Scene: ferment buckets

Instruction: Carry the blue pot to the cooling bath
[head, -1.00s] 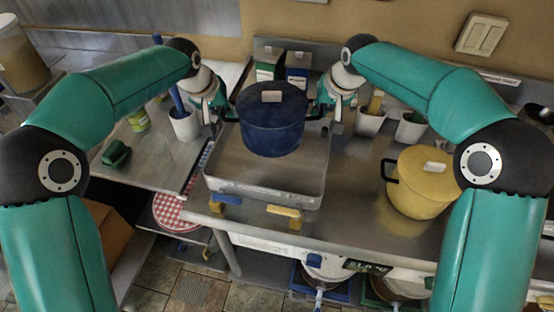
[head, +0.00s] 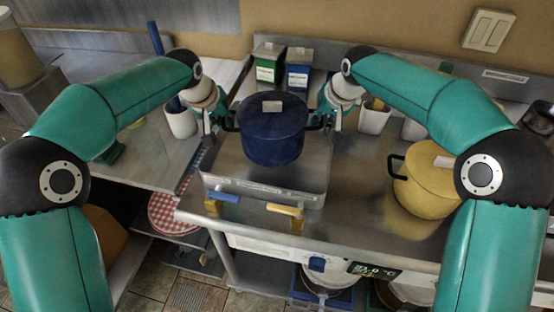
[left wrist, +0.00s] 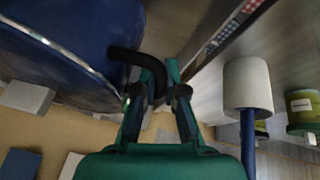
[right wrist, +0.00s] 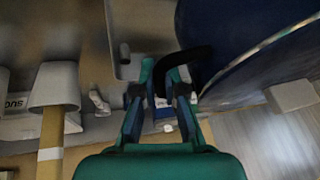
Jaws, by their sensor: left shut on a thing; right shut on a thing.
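The blue pot (head: 272,132), lid on, is upright above or in the steel basin (head: 264,186), which appears to be the cooling bath. I cannot tell whether its bottom touches the basin floor. My left gripper (head: 216,116) is shut on the pot's left black handle; the handle (left wrist: 141,57) shows between its fingers in the left wrist view. My right gripper (head: 332,113) is shut on the right handle, seen in the right wrist view (right wrist: 187,57). The pot hides the basin's back part.
A yellow pot (head: 424,182) stands on the counter to the right. Green (head: 268,63) and blue (head: 299,68) boxes stand behind the blue pot. White cups (head: 181,121) (head: 373,117) stand near both grippers. Blue (head: 224,197) and yellow (head: 285,210) handles sit at the basin's front.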

